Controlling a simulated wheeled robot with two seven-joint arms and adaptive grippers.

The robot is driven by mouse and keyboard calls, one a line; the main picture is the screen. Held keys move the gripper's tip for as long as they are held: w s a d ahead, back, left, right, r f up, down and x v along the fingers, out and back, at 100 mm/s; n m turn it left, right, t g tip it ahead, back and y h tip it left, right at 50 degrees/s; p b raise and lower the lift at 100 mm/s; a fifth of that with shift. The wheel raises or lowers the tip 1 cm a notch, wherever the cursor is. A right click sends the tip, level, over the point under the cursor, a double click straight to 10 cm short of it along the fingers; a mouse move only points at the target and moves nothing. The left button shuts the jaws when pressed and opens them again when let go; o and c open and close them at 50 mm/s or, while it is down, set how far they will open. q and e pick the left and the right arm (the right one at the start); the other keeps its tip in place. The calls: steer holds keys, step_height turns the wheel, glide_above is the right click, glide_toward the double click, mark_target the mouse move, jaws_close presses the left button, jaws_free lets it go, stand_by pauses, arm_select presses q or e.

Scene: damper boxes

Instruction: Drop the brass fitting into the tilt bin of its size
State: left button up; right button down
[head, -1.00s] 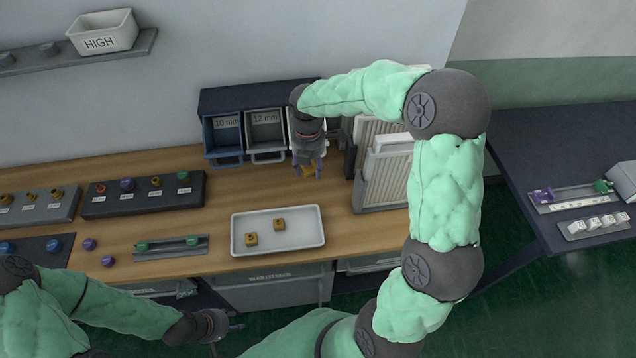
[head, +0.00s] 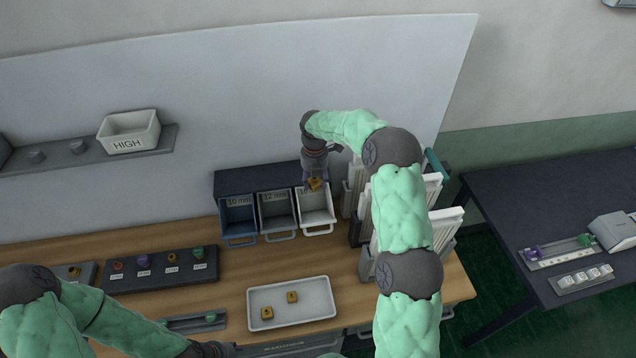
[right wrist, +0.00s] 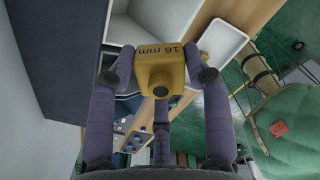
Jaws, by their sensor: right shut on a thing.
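My right gripper (head: 316,187) is shut on a brass fitting (head: 316,184), held above the mouth of the white tilt bin (head: 318,216). In the right wrist view the fitting (right wrist: 160,72) sits between the fingers and reads "16 mm". The white bin's label is partly hidden by the gripper; "16" seems to show. To its left stand the grey 12 mm bin (head: 277,211) and the blue 10 mm bin (head: 238,216). All three bins look tilted open and empty.
A white tray (head: 258,296) with two brass fittings stands on the table in front of the bins. A rack of pale panels (head: 445,218) stands close to the right of the white bin. A dark holder (head: 160,281) with small parts lies to the left.

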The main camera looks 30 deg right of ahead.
steer(key=shift+w+d+r, duration=0.15)
steer(key=shift+w+d, duration=0.05)
steer(key=shift+w, duration=0.2)
step_height(320, 180, down, 9)
steer(key=b, duration=0.4)
stand_by(0.5)
steer(key=shift+c, duration=2.3)
jaws_free()
steer(key=shift+s, duration=0.1)
step_height(320, 180, up, 12)
steer(key=shift+r, duration=0.1)
steer(key=shift+s, duration=0.1)
